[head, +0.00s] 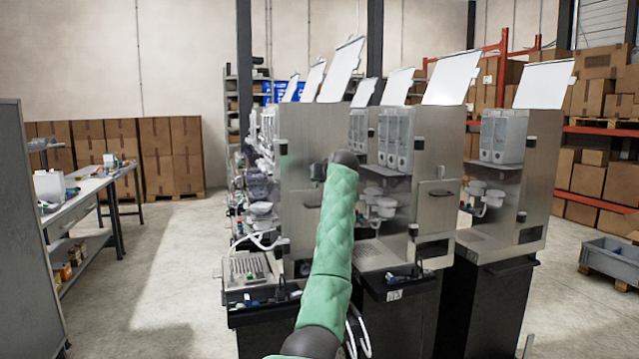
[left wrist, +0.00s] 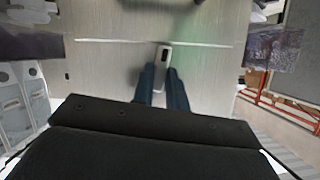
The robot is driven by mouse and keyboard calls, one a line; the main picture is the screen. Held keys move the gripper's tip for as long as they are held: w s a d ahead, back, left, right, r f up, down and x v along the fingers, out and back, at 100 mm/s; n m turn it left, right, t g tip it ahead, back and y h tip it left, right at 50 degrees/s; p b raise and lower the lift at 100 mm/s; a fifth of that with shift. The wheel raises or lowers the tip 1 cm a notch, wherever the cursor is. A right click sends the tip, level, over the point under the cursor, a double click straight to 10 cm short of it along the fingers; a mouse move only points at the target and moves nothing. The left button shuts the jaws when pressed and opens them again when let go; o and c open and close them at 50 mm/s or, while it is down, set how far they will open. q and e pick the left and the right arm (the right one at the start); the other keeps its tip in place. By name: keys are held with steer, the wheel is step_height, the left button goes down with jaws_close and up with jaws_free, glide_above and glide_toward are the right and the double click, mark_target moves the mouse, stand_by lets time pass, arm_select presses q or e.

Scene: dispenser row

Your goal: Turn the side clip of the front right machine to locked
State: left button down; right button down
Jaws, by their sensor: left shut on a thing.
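The side clip (left wrist: 166,54) is a small pale piece with a dark slot, on a brushed metal side panel (left wrist: 110,75) in the left wrist view. It stands across the panel's seam, slightly tilted. My left gripper (left wrist: 163,78) has its dark blue fingers on either side of the clip's lower end, shut on it. In the head view, my green-sleeved left arm reaches up to the side panel of the machine (head: 298,150) at centre. The black wrist end covers the clip there, and the fingers cannot be made out. My right gripper is not in view.
Other dispensers (head: 430,150) (head: 540,150) stand to the right, with tilted white lids and side handles. A table (head: 85,190) stands at left, with open floor between. Boxes line the back wall; a grey crate (head: 612,258) is at far right.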

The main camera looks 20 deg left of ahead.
arm_select(q)
steer(key=shift+f+n+h, duration=0.25)
steer(key=shift+n+h, duration=0.25)
steer(key=shift+n, duration=0.3)
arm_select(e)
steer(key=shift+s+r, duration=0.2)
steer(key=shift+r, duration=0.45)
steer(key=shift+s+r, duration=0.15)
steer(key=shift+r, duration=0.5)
arm_select(q)
steer(key=c, duration=1.4)
jaws_free()
steer(key=shift+r, duration=0.1)
